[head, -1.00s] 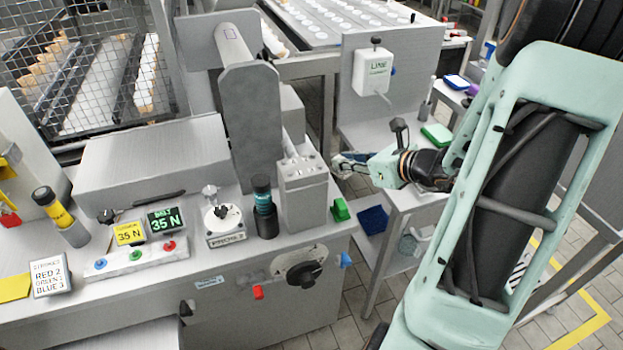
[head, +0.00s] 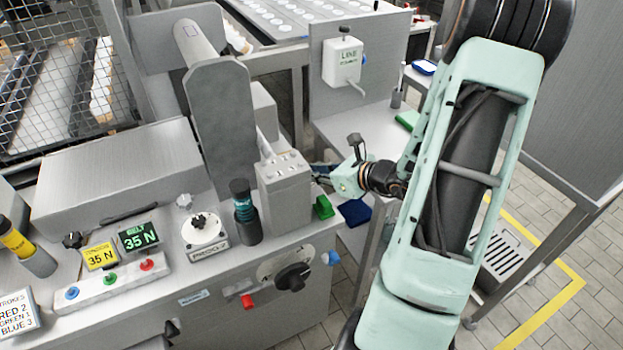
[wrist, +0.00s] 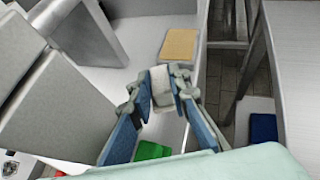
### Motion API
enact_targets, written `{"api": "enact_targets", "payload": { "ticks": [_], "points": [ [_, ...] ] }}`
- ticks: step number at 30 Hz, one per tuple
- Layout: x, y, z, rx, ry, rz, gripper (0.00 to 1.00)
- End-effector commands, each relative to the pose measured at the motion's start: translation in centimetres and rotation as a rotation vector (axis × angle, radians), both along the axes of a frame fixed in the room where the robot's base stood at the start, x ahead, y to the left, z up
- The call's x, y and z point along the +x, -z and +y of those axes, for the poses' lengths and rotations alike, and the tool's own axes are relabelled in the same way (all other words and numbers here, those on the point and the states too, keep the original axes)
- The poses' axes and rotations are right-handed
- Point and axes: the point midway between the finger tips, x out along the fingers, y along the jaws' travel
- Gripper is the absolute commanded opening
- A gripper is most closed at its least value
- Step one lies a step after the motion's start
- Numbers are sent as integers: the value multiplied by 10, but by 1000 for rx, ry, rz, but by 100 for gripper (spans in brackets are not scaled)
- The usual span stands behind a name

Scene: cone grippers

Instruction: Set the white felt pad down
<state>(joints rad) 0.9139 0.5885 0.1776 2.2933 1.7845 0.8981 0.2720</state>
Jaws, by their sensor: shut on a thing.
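In the wrist view, my gripper (wrist: 162,100) is shut on the white felt pad (wrist: 160,82), a small pale piece between the blue-and-grey fingers. The pad is above a light grey surface and short of a tan pad (wrist: 179,45) lying there. In the head view, my gripper (head: 324,178) is just right of the grey block with holes (head: 285,195). The block partly hides the fingers, and I cannot make out the white pad there. I cannot tell whether the pad touches anything.
A green block (head: 323,207) sits at the machine's right edge, below my gripper. A blue pad (head: 354,212) lies lower, beyond a gap. A white dispenser (head: 342,62) hangs on the panel behind. Control knobs and a button box (head: 110,278) stand on the left.

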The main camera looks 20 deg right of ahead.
Motion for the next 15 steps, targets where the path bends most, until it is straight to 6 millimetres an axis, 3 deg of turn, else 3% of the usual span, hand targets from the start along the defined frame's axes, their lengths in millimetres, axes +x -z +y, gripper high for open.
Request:
{"api": "enact_targets", "payload": {
  "ticks": [4, 15],
  "points": [
    [0, 18, 0, 3, 1, 1, 0],
    [0, 21, 0, 0, 0, 0, 0]
  ]
}}
